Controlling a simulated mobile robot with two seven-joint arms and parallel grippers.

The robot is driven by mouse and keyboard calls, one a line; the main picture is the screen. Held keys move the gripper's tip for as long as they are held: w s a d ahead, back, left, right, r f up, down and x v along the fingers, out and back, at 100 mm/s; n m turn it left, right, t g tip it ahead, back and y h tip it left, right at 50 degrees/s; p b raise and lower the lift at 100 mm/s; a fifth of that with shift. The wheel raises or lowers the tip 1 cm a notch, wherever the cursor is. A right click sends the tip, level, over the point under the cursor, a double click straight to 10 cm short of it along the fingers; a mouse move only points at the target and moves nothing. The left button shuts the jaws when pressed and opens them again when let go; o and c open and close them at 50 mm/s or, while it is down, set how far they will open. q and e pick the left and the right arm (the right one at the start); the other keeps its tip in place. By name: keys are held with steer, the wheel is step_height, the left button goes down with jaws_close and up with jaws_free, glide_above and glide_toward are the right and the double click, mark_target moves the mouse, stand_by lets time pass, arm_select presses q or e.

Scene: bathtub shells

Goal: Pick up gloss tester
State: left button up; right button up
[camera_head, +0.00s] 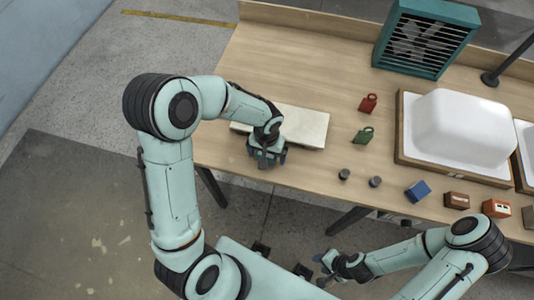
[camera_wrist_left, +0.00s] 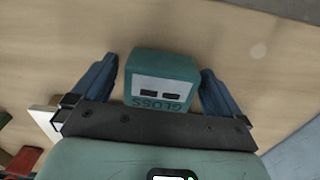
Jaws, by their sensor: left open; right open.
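The gloss tester (camera_wrist_left: 163,72) is a teal box with a pale panel, two dark windows and the word GLOSS. In the left wrist view it stands between the two blue fingers of my open left gripper (camera_wrist_left: 160,78), with a gap visible on each side. In the head view my left gripper (camera_head: 267,157) is low at the table's front left, and the tester is mostly hidden beneath it. My right gripper (camera_head: 327,268) is open and empty, off the table's front edge.
A cream slab (camera_head: 305,128) lies right beside my left gripper. Red (camera_head: 368,103) and green (camera_head: 364,135) tags, dark cylinders (camera_head: 375,182) and a blue box (camera_head: 418,190) lie to the right. A white tub shell (camera_head: 465,125) and teal louvred box (camera_head: 425,40) stand further back. The back-left table (camera_head: 290,65) is clear.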

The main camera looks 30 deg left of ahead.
arm_select(q)
steer(key=c, duration=1.2)
steer(key=shift+r, duration=0.1)
step_height(320, 180, up, 20)
steer(key=shift+p, duration=0.9)
arm_select(e)
steer(key=shift+w+r, duration=0.95)
steer(key=shift+r, duration=0.25)
